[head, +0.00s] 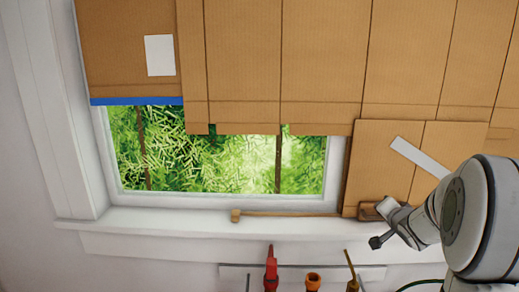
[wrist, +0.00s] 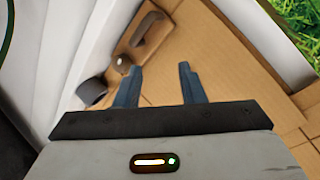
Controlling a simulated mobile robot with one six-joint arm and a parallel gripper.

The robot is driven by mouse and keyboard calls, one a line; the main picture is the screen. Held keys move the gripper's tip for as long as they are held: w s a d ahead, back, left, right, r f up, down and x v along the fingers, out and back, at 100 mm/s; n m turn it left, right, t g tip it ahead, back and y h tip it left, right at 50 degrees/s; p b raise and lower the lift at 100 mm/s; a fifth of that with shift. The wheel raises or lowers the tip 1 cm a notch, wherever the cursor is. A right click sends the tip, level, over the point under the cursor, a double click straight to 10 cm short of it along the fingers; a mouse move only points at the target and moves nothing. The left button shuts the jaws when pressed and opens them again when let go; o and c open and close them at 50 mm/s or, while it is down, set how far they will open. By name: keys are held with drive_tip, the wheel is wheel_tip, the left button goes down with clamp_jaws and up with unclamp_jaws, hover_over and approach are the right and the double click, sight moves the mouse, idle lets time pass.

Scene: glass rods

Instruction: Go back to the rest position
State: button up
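My gripper (wrist: 158,70) shows in the wrist view with its two blue-grey fingers apart and nothing between them. In the head view my arm (head: 465,215) is at the lower right, in front of the right end of the window sill. The finger gap is not clear there. Beyond the fingers in the wrist view lies a brown block-like thing (wrist: 143,38) with a dark round knob, close to the left fingertip in the picture. It seems to be the brown thing (head: 368,211) on the sill in the head view, partly hidden by my arm. I cannot tell whether they touch.
A wooden-handled mallet or hammer (head: 236,216) lies along the white sill (head: 150,222). Cardboard panels (head: 320,60) cover the upper window and its right side. A red-handled tool (head: 271,268) and an orange-topped one (head: 313,281) stand below the sill. Bare wall is at left.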

drive_tip(key=s+a+f+n+g+b, duration=0.1)
drive_tip(key=s+a+f+n+g, duration=0.1)
drive_tip(key=s+a, duration=0.5)
drive_tip(key=s+a+f+n+g+y+b, duration=0.1)
drive_tip(key=s+a+n+g, duration=0.3)
drive_tip(key=s, duration=1)
drive_tip(key=s+a+f+n+g+y+b, duration=0.1)
drive_tip(key=s+a+n, duration=0.4)
drive_tip(key=s+a, duration=0.5)
drive_tip(key=shift+s+a+f+g+b, duration=0.25)
drive_tip(key=shift+f+g, duration=0.55)
drive_tip(key=shift+g, duration=0.4)
